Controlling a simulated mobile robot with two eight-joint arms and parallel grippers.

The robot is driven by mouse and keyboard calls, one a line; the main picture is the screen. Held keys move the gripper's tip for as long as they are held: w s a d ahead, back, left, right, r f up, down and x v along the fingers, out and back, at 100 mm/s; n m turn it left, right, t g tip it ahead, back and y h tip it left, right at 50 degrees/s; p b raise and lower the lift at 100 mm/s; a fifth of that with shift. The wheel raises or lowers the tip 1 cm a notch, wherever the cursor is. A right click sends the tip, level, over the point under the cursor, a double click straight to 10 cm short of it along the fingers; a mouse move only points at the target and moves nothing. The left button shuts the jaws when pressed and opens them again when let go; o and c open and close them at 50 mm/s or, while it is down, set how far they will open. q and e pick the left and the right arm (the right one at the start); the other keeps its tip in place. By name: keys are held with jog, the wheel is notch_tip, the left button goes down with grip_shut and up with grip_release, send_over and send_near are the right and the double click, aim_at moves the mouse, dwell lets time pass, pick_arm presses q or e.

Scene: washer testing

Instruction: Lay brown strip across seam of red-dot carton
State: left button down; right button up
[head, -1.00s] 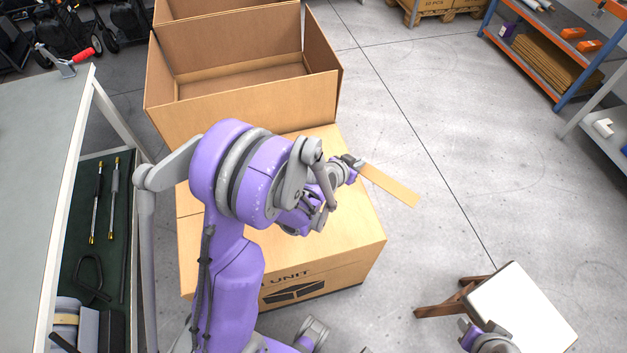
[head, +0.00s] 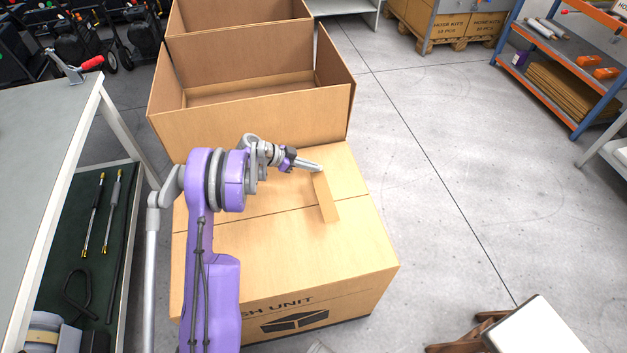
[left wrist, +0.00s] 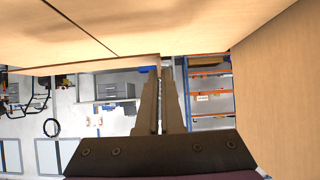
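The closed brown carton (head: 235,275) stands in front of me with printing on its near side. Its top seam runs left to right; no red dot shows on the faces I see. The brown strip (head: 327,202) points toward me over the right part of the top, crossing the seam line in the head view. I cannot tell whether it touches the carton. My left gripper (head: 318,167) is shut on the strip's far end, low over the top. In the left wrist view the fingers (left wrist: 161,95) are close together near the seamed board. My right gripper is out of view.
An open carton (head: 250,120) with raised flaps stands just behind the closed one. A workbench (head: 50,130) is at the left. A white-topped stool (head: 540,328) stands at the front right. The floor (head: 440,190) right of the cartons is clear.

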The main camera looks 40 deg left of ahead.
aim_at(311, 173)
pick_arm(q)
jog(key=shift+f, duration=2.2)
jog(key=shift+b, duration=0.3)
jog(key=shift+f, duration=0.2)
jog(key=c, duration=1.1)
grip_release()
jog(key=shift+r, duration=0.1)
